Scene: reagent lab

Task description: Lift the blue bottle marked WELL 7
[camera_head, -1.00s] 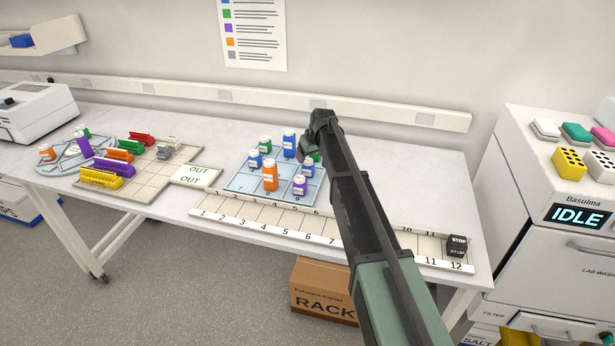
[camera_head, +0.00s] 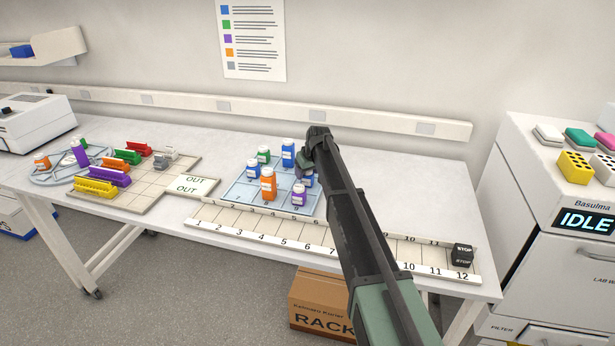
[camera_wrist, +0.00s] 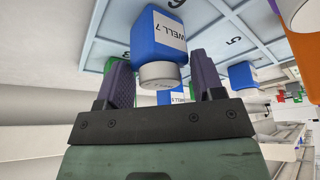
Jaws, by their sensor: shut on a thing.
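The blue bottle marked WELL 7 (camera_wrist: 163,35) has a white cap and label. It stands between the fingers of my gripper (camera_wrist: 163,82) in the wrist view, near the number 6 of the pale blue tray (camera_wrist: 105,30). My gripper is shut on it. In the head view my gripper (camera_head: 306,165) is over the tray's right side (camera_head: 232,199). A blue bottle (camera_head: 308,180) just under it is partly hidden by the gripper and a purple bottle. I cannot tell whether the held bottle is clear of the tray.
Close by on the tray stand a tall blue bottle (camera_head: 288,153), a smaller blue bottle (camera_head: 253,168), a green one (camera_head: 264,154), an orange one (camera_head: 268,184) and the purple one (camera_head: 299,194). A numbered strip (camera_head: 225,219) runs along the front. The back right tabletop is clear.

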